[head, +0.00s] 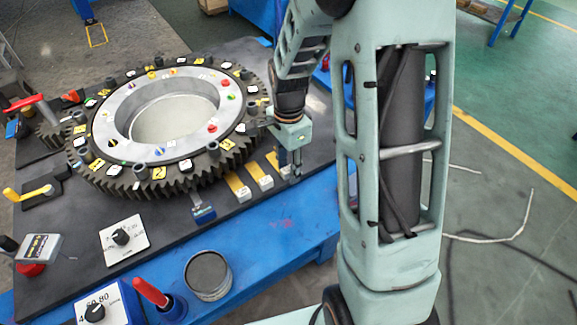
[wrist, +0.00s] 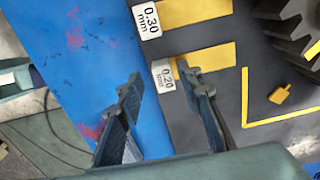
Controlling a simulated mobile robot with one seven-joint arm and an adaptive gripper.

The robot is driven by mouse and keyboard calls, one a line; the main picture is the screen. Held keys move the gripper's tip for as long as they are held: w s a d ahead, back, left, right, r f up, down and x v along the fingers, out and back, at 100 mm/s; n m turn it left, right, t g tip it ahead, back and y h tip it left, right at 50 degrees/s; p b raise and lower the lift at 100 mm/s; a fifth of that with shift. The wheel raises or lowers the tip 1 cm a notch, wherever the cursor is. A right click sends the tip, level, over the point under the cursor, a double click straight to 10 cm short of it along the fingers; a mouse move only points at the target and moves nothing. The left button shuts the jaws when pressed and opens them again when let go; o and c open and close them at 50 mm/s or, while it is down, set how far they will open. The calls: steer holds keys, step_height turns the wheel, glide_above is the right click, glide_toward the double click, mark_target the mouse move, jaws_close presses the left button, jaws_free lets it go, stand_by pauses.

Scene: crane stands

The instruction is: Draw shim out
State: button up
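Yellow shim strips with white end tags lie on the dark plate. In the wrist view one tag reads 0.20 mm (wrist: 166,75), its yellow strip (wrist: 210,60) running right toward the gear. Another strip (wrist: 195,11), tagged 0.30 mm (wrist: 147,19), lies above it. In the head view I see several strips, including one left of the gripper (head: 237,186). My gripper (head: 291,172) hangs at the rightmost strip (head: 273,160). In the wrist view my gripper (wrist: 159,74) is open, its fingertips apart on either side of the 0.20 mm tag. Contact cannot be told.
A large toothed gear ring (head: 160,120) fills the plate beside the strips. A blue-ended piece (head: 203,213), a white dial plate (head: 122,239) and a round tin (head: 208,275) stand toward the front. The blue bench edge (head: 285,225) near the gripper is clear.

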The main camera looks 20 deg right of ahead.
step_height(320, 180, up, 12)
stand_by(0.5)
stand_by(0.4)
